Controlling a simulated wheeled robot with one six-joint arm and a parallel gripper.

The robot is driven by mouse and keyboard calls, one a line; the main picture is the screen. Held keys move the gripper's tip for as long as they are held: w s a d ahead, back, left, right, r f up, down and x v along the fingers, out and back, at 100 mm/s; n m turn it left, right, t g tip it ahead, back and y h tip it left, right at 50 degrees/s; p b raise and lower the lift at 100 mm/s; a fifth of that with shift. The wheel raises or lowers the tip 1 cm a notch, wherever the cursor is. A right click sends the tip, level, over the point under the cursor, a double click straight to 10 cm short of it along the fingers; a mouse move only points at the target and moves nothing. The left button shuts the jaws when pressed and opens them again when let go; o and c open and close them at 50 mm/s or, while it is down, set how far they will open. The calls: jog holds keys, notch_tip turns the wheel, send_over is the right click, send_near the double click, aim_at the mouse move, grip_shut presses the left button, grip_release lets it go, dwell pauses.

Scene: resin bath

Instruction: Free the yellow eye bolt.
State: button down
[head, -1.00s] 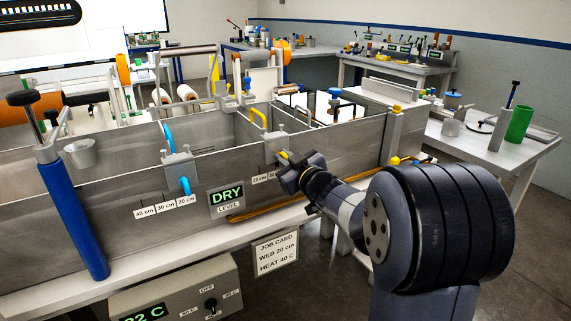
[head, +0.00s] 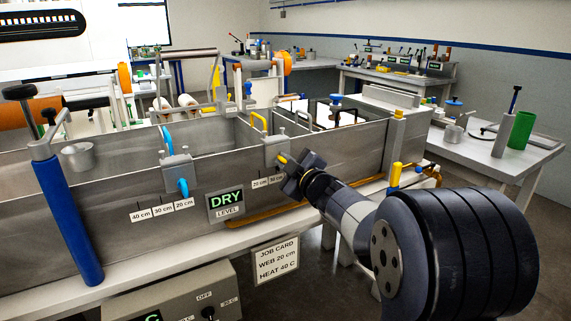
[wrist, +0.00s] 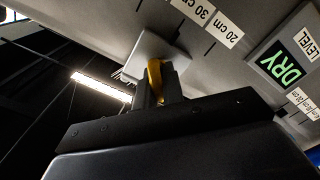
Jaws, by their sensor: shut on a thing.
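The yellow eye bolt (head: 282,159) is at a grey clamp (head: 275,148) on the front wall of the metal bath, right of the DRY level sign. Only a small part of it shows in the head view. In the wrist view the yellow eye bolt (wrist: 156,75) stands between the two dark fingers, in front of the pale clamp (wrist: 150,50). My gripper (head: 289,167) is shut on it, and it also shows in the wrist view (wrist: 160,92). The fingers hide part of the bolt, and its threaded part cannot be made out.
A second clamp with a blue eye bolt (head: 182,187) is to the left on the same wall. The DRY level sign (head: 226,202) lies between them. A blue post (head: 70,220) stands at the bath's left. A yellow handle (head: 395,175) is near the right end. A side table (head: 510,160) is beyond.

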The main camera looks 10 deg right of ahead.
jog(key=c, duration=1.5)
grip_release()
jog(key=shift+c, duration=0.2)
jog(key=shift+s, duration=0.1)
jog(key=p+v, duration=0.1)
jog(key=v, duration=0.9)
jog(key=shift+s+d, duration=0.15)
jog(key=shift+s, duration=0.15)
jog(key=b+x, duration=0.1)
jog(key=x, duration=1)
jog(key=shift+s, duration=0.1)
